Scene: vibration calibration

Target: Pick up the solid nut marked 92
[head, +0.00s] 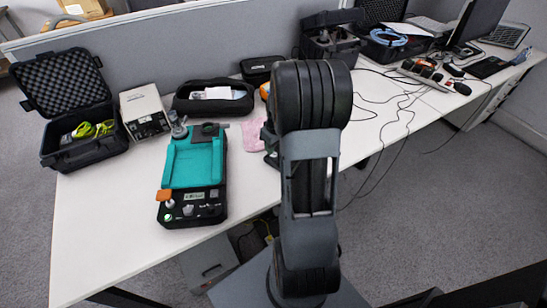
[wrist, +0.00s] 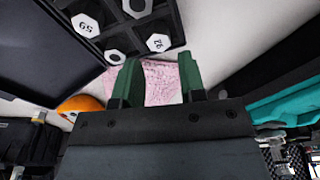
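In the wrist view, the nut marked 92 (wrist: 158,43) has a pale hexagonal top, and its number appears upside down. It sits in a black holder (wrist: 112,42) at the top, beyond my fingertips. My gripper (wrist: 160,75) has two green fingers standing wide apart with nothing between them. The nut lies ahead of the gap and apart from the fingers. Another nut, with a number like 59 or 65 (wrist: 85,25), is to its left. In the head view, my arm blocks the holder and the nuts, and most of my gripper.
A pink cloth (wrist: 160,78) lies on the white table beyond my fingers. An orange round thing (wrist: 80,104) is to the left. In the head view, a teal-topped device (head: 195,162), an open black case (head: 75,110) and a black pouch (head: 213,97) stand left of my arm.

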